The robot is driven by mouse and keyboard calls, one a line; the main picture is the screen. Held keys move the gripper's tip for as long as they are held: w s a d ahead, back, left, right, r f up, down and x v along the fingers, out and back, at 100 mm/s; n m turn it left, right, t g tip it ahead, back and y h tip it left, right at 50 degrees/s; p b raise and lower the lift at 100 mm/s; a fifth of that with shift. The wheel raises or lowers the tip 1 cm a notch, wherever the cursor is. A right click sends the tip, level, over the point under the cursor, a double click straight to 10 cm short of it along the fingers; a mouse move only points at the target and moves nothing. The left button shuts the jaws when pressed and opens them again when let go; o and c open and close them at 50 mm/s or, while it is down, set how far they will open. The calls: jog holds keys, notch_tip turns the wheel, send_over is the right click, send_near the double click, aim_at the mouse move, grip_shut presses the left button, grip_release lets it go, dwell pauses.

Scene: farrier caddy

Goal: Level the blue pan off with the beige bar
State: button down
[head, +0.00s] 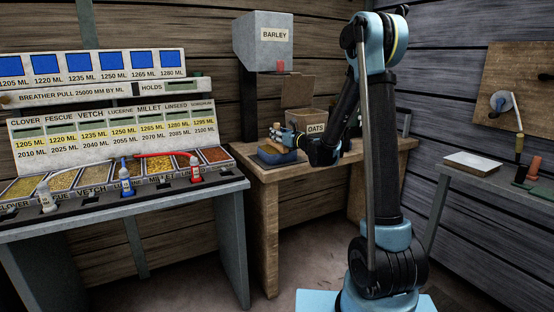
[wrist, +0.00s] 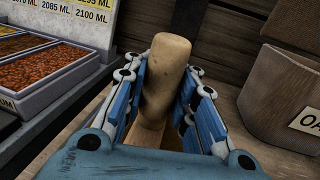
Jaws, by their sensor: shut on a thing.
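The beige bar (wrist: 167,72) is a smooth round-ended wooden piece in the wrist view. It stands between the two blue finger pads of my gripper (wrist: 165,95), which is shut on it. Another pale beige surface (wrist: 148,138) shows below the bar; I cannot tell whether it is part of it. In the head view my gripper (head: 287,138) is low over the blue pan (head: 277,158), which sits on the wooden bench. The pan's contents are mostly hidden by the gripper, and I cannot tell whether the bar touches its rim.
The open oats bin (head: 309,118) stands close behind my gripper on the wooden bench (head: 335,163). The barley hopper (head: 264,40) hangs above. A seed rack (head: 110,130) with several trays and bottles is at left. A side table (head: 495,170) with a white slab is at right.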

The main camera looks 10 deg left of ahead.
jog(key=shift+w+d, duration=0.1)
jog(key=shift+w+d, duration=0.85)
jog(key=shift+d, duration=0.3)
jog(key=shift+d, duration=0.1)
jog(key=shift+w+d, duration=0.4)
jog(key=shift+d, duration=0.25)
jog(key=shift+w+d, duration=0.35)
jog(key=shift+d, duration=0.25)
jog(key=shift+a, duration=0.1)
jog(key=shift+s+a, duration=0.4)
jog(key=shift+a, duration=0.25)
jog(key=shift+s+a, duration=0.35)
jog(key=shift+a, duration=0.25)
